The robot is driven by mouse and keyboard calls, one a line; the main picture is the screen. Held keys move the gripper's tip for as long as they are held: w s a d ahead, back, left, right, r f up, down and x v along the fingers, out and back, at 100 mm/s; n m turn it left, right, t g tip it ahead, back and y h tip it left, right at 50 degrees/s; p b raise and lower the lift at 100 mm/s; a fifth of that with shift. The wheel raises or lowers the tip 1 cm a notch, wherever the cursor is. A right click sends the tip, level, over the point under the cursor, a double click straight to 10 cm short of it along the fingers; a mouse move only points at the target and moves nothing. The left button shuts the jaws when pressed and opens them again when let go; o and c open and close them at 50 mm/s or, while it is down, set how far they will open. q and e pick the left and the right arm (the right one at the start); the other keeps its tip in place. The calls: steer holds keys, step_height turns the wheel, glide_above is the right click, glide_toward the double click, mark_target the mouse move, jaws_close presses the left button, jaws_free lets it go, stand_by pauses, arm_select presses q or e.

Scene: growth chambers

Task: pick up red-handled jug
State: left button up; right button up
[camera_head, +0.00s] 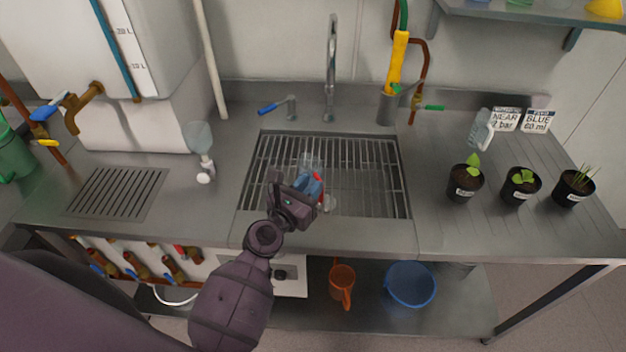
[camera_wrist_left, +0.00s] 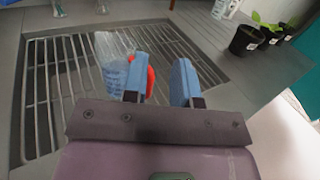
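The red-handled jug is a small clear vessel (camera_head: 313,161) on the wire rack over the sink, partly hidden by my left gripper in the head view. In the left wrist view the clear jug (camera_wrist_left: 115,72) has printed marks and sits left of the fingers. Its red handle (camera_wrist_left: 151,78) shows just right of the left finger, in the gap between the fingers. My left gripper (camera_head: 309,186) also shows in the wrist view (camera_wrist_left: 161,70). Its blue fingers are apart, and the right finger stands clear of the handle. My right gripper is not in view.
A tap (camera_head: 331,75) stands behind the sink rack (camera_head: 365,175). Several potted plants, including one pot (camera_head: 465,187), stand on the right counter. A clear flask (camera_head: 200,140) stands left of the sink. An orange jug (camera_head: 342,284) and blue bowl (camera_head: 410,286) sit on the shelf below.

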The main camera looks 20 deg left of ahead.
arm_select(q)
step_height(320, 180, down, 4)
steer(key=b, duration=0.3)
steer(key=shift+w+a+f, duration=0.1)
steer(key=shift+f, duration=0.05)
step_height(320, 180, down, 2)
steer(key=shift+f+b, duration=0.1)
steer(key=shift+b, duration=1.05)
steer(key=shift+f+b, duration=1.1)
steer(key=shift+w+r, duration=0.35)
steer(key=shift+w, duration=0.25)
steer(key=shift+w+d, duration=0.25)
steer(key=shift+w, duration=0.25)
steer(key=x, duration=0.5)
steer(key=shift+w, duration=0.15)
jaws_close()
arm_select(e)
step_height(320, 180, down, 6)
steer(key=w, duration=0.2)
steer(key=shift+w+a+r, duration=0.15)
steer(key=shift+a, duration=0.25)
